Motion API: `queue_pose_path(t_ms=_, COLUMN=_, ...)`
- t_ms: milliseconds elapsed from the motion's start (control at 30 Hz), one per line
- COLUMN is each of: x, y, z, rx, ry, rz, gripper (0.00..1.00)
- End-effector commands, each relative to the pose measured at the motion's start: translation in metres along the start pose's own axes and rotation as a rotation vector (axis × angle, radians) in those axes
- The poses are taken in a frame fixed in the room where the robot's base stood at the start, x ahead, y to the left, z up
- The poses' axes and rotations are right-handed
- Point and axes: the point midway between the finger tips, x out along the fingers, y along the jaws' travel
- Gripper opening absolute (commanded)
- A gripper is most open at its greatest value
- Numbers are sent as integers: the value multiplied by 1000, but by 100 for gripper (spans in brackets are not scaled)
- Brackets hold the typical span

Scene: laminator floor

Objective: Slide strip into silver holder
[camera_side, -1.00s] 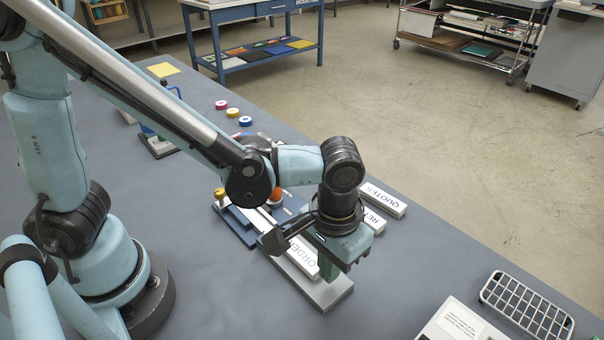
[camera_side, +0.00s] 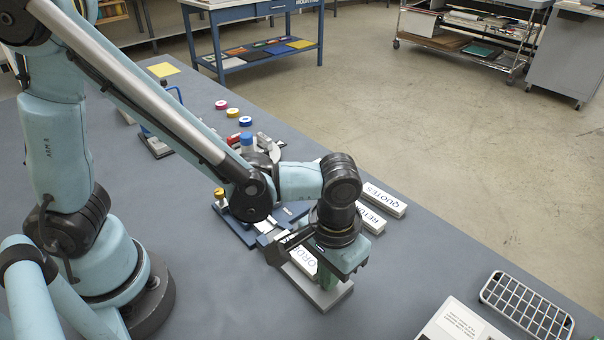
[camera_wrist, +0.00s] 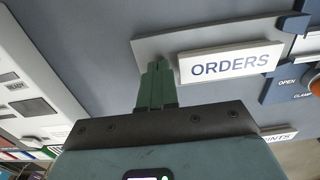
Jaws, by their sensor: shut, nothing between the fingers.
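The strip lettered ORDERS (camera_wrist: 231,64) is white and lies lengthwise along the silver holder (camera_wrist: 152,48), a long grey bar. In the side view the strip (camera_side: 304,258) is partly covered by my gripper, and the holder (camera_side: 324,302) reaches past it toward the front. I cannot tell how far the strip is seated. My gripper (camera_wrist: 157,70) is shut and empty, its green fingers together beside the strip's left end in the wrist view. Whether they touch the strip or holder I cannot tell.
White strips lettered QUOTES (camera_side: 384,199) and another, partly covered (camera_side: 369,217), lie to the right. A wire rack (camera_side: 526,308) is at front right. Table between is clear.

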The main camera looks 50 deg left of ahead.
Motion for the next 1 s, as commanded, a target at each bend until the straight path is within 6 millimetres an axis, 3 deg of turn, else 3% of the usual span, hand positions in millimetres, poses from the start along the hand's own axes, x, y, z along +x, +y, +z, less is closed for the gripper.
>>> queue_pose_path(t_ms=367, x=4, y=0, z=0, rx=0, ry=0, rz=0, gripper=0)
queue_pose_path(t_ms=1000, x=-6, y=0, z=0, rx=0, ry=0, rz=0, gripper=0)
